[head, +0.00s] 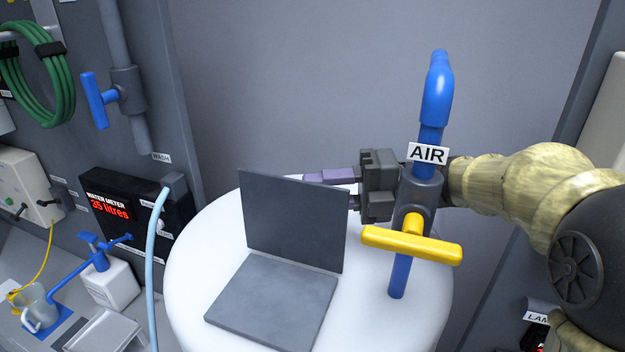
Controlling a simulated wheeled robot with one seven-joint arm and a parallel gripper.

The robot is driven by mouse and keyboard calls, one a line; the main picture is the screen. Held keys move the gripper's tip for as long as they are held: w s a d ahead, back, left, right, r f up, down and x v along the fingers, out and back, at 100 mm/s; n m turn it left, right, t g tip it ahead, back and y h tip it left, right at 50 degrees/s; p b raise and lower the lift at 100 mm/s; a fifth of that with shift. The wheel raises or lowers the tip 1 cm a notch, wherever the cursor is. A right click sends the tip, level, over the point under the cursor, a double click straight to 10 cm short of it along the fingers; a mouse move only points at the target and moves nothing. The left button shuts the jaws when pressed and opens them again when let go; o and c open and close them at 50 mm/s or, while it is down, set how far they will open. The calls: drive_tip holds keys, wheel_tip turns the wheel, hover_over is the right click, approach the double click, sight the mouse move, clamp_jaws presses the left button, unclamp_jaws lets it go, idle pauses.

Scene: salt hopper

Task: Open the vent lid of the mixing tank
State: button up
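The mixing tank (200,262) is a white round vessel in the middle of the head view. Its dark grey square vent lid (292,222) stands raised, close to upright, at the back edge of a flat grey square (270,303) on the tank top. My gripper (332,185) is at the lid's upper right, with its fingers pointing left. One finger shows above and behind the lid's top edge. The other is mostly hidden behind the lid. The fingers look apart, with nothing seen between them. Whether they touch the lid cannot be told.
A blue AIR pipe (436,90) with a yellow handle (411,245) stands in front of my gripper and wrist. A light blue hose (152,270), a water meter (110,207) reading 35 litres and a white bottle (112,288) are at left. The grey wall behind is bare.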

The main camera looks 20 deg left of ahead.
drive_tip(key=shift+s+a, duration=0.25)
drive_tip(key=shift+a, duration=0.45)
drive_tip(key=shift+a+f, duration=0.1)
drive_tip(key=c, duration=0.7)
drive_tip(key=shift+s, duration=0.1)
clamp_jaws()
